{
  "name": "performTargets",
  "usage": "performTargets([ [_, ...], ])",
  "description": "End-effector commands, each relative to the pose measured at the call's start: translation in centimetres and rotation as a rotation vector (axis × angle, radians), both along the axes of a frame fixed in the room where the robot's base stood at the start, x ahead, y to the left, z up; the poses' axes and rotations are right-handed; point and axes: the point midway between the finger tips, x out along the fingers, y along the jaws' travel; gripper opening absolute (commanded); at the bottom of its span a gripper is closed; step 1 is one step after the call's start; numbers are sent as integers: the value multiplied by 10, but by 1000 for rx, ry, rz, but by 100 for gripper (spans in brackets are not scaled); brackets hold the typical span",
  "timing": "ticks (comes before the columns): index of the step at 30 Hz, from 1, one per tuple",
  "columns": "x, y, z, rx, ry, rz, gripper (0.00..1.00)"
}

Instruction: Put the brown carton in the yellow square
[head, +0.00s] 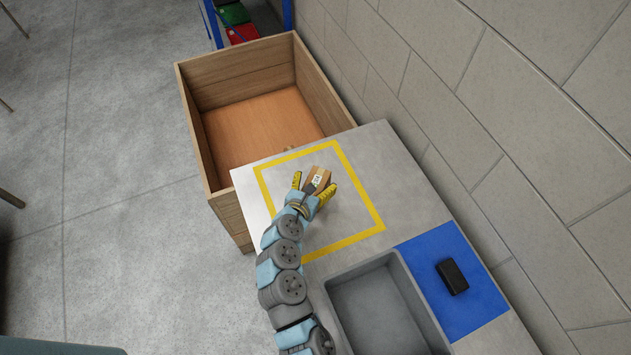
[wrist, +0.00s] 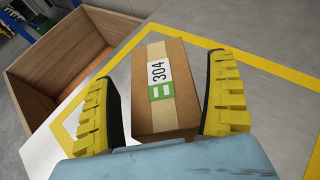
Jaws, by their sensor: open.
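The brown carton (head: 319,177) lies inside the yellow square (head: 372,210) on the grey worktop, towards its far side. In the wrist view the carton (wrist: 166,92) shows tape and a white and green label reading 304. My gripper (head: 315,188) has its yellow fingers spread, one on each side of the carton. In the wrist view the fingers of my gripper (wrist: 165,85) stand apart, with a visible gap at the left finger; whether the right one touches is hard to tell. The carton's near end is hidden by my gripper.
A wooden crate (head: 190,122) stands beyond the worktop. A grey sunken basin (head: 375,310) and a blue mat (head: 470,305) with a black object (head: 452,276) lie on the near side. A block wall (head: 500,110) runs along the right.

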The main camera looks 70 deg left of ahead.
Motion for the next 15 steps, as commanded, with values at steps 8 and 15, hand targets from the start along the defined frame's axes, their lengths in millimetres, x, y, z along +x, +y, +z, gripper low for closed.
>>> performTargets([
  [8, -21, -22, 10, -2, -1, 3, 87],
  [15, -40, -41, 21, -2, -1, 3, 87],
])
